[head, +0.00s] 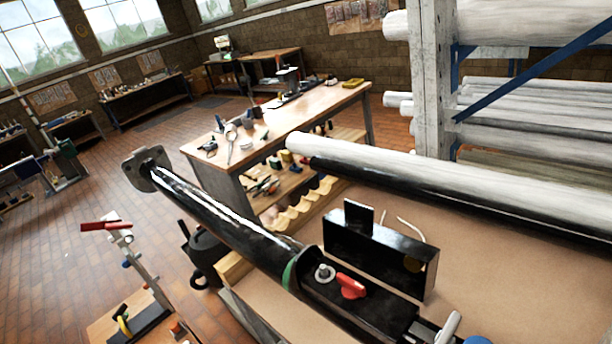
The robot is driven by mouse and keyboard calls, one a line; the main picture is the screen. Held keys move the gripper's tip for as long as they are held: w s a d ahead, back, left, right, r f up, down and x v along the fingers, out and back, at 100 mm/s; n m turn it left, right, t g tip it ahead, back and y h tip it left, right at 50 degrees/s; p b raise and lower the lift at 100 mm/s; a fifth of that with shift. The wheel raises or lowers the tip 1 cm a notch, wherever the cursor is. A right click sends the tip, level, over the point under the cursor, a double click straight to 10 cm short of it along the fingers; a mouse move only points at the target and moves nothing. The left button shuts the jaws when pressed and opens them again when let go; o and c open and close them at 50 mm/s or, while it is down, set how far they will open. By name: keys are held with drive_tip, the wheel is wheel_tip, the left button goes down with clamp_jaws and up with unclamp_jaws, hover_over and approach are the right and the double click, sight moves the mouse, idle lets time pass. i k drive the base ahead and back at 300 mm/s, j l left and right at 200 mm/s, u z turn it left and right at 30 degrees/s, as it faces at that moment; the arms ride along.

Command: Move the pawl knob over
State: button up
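A red, wing-shaped knob (352,286) sits on top of a black housing (372,312) at the lower middle right. Just left of it is a small silver round knob or bolt (325,272). No label shows which one is the pawl knob; the red one stands out most. The housing joins a long glossy black mast tube (225,220) with a green ring (290,272) near the joint. A grey flange plate (142,170) is at the tube's far upper-left end. I cannot make out my gripper in this view, and nothing is seen touching either knob.
A black box-like bracket (375,250) with an upright tab stands just behind the knobs. White and black rolls (450,185) lie beyond it. A grey cylinder (449,326) and a blue round part (477,340) show at the bottom edge. A wooden workbench (290,112) holds tools.

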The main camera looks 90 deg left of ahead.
sight(351, 289)
drive_tip(key=u, duration=1.95)
drive_tip(key=z, duration=0.25)
